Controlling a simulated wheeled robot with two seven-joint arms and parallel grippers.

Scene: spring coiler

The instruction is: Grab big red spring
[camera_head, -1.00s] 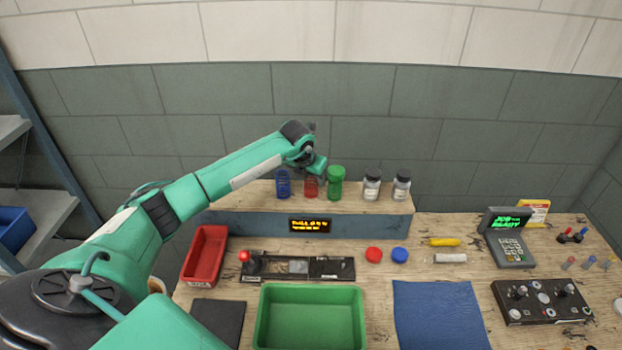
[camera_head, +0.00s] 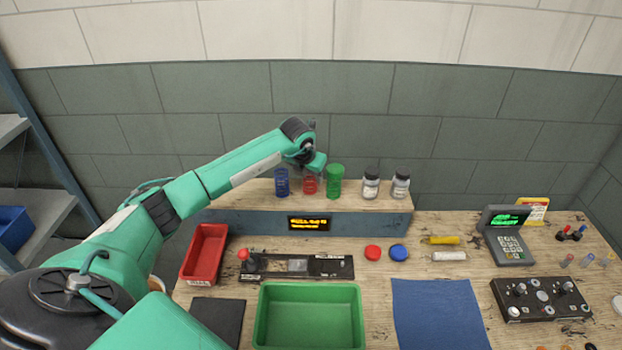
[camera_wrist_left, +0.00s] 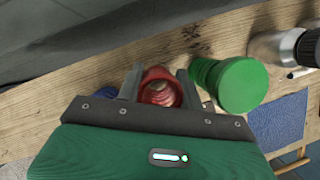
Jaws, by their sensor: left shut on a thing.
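The red spring (camera_head: 310,185) stands on the raised wooden shelf, between a blue spring (camera_head: 282,182) and a taller green spring (camera_head: 335,181). My left gripper (camera_head: 312,166) is over the red spring from above. In the left wrist view the red spring (camera_wrist_left: 159,88) sits between the two fingers of my left gripper (camera_wrist_left: 160,82), which are shut on it. The green spring (camera_wrist_left: 236,84) is close beside the right finger there. The blue spring is mostly hidden behind the gripper body in that view. My right gripper is not in view.
Two lidded jars (camera_head: 371,184) stand on the shelf to the right of the springs. Below are a red bin (camera_head: 205,254), a green tray (camera_head: 310,287), a blue mat (camera_head: 438,312) and a coiler panel (camera_head: 298,266). The wall is close behind the shelf.

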